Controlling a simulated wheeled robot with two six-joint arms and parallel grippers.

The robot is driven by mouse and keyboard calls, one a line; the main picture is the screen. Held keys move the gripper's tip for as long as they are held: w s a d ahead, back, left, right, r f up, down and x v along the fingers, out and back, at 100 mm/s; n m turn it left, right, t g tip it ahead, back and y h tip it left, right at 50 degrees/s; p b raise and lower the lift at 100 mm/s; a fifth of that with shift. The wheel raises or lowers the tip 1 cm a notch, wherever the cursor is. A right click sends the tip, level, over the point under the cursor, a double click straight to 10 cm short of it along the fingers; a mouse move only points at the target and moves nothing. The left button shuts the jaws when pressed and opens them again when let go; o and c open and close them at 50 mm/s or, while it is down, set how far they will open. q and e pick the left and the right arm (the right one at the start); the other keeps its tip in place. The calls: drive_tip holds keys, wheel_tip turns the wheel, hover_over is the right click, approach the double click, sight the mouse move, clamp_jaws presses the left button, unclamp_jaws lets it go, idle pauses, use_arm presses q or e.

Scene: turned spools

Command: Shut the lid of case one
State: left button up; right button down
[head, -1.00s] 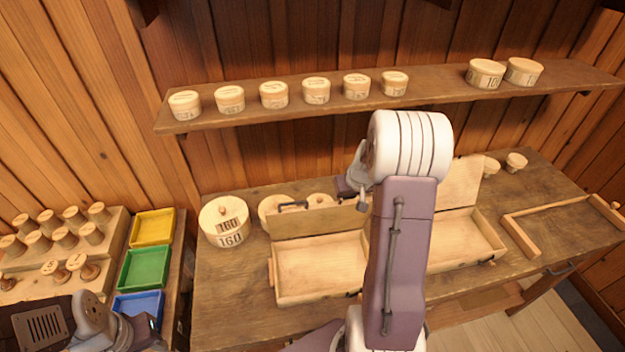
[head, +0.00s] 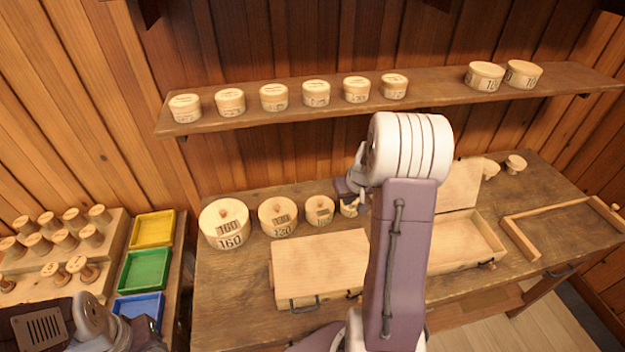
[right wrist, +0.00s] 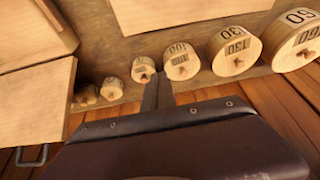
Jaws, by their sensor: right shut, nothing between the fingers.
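Two wooden cases stand side by side on the bench. The left case (head: 320,265) has its lid down flat, with its handle at the front edge. The right case (head: 470,243) is open, its lid (head: 461,186) standing up at the back; my right arm hides part of it. My right gripper (right wrist: 158,92) is shut and empty, behind the left case near the row of round boxes. In the head view its wrist end (head: 347,188) shows beside my arm, its fingers mostly hidden. My left arm is at the lower left; its fingers cannot be made out.
Round numbered boxes (head: 224,224) stand behind the left case, and more line the shelf (head: 435,93) above. A wooden frame tray (head: 523,240) lies at right. Yellow, green (head: 145,269) and blue trays and a spool rack (head: 112,240) are at left.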

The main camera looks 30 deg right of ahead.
wheel_tip(320, 180, up, 8)
drive_tip(key=p, duration=0.6)
drive_tip(key=shift+f, duration=0.15)
